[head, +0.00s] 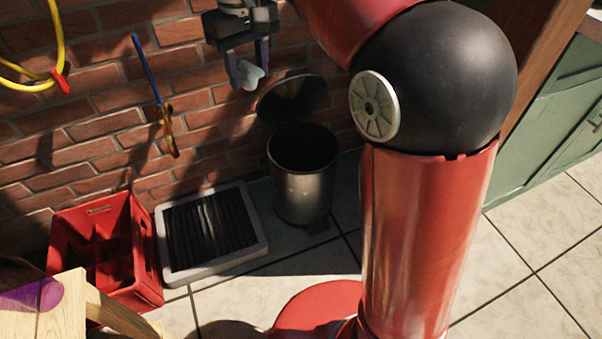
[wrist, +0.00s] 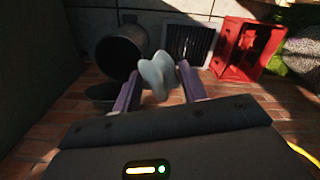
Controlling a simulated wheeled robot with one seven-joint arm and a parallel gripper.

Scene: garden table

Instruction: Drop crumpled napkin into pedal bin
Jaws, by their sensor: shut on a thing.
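The crumpled napkin (head: 250,75) is a small pale lump between the fingers of my gripper (head: 247,72). In the wrist view the napkin (wrist: 157,75) sits between the two purple-grey fingers of my gripper (wrist: 160,88), which is shut on it. The pedal bin (head: 303,184) is a dark metal cylinder standing on the tiles by the brick wall. Its round lid (head: 292,98) is up at the back and its mouth is open. In the head view the napkin is above and left of the bin's mouth. In the wrist view the bin (wrist: 122,55) lies left of the napkin.
A grey-framed floor grate (head: 212,232) lies left of the bin, beside a red crate (head: 105,245). A wooden table corner (head: 65,310) is at lower left. A tool (head: 165,120) and a yellow hose (head: 60,40) hang on the wall. Green cabinets (head: 555,120) stand at right.

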